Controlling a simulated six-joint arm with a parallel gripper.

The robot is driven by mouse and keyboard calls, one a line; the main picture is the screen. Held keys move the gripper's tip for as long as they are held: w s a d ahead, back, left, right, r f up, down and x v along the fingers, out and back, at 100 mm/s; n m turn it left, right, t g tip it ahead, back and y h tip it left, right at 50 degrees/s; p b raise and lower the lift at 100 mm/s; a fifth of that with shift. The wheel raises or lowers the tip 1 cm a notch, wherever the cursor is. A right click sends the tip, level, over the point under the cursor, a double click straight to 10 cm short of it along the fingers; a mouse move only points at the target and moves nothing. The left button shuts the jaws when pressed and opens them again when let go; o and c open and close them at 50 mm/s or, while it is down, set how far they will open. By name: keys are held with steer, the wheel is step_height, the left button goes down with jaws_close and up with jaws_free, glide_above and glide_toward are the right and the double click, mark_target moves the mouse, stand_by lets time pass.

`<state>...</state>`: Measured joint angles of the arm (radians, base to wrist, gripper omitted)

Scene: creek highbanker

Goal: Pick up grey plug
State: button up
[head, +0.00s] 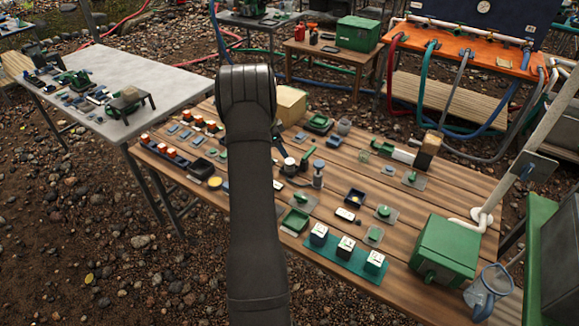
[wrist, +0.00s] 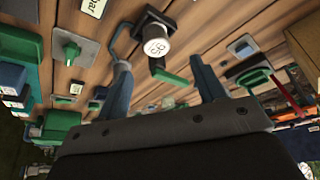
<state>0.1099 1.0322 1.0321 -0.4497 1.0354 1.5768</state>
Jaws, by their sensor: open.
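My gripper (wrist: 160,67) is open, with its two blue-grey fingers apart in the wrist view. A grey cylinder with a pale marked top (wrist: 155,45) stands on a dark base just beyond the fingertips, nearer the left finger. A grey cylinder also stands right of my arm in the head view (head: 318,174); it looks like the same one. I cannot tell for sure that it is the grey plug. A green bar (wrist: 168,76) shows between the fingers. In the head view my arm hides most of the gripper and part of the table.
The wooden table (head: 452,186) is crowded with small parts. A teal strip with white-topped blocks (head: 346,249) lies at the front. A grey table (head: 165,75) stands at the left.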

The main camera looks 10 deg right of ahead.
mark_target(290, 161)
steer(key=x, duration=0.3)
steer(key=shift+d+f, duration=0.15)
steer(key=shift+f, duration=0.1)
steer(key=shift+x, duration=2.75)
steer(key=shift+s, duration=0.2)
steer(key=shift+c, duration=0.2)
steer(key=shift+r, duration=0.1)
steer(key=c, duration=1.1)
steer(key=shift+c, duration=0.2)
step_height(290, 161, up, 10)
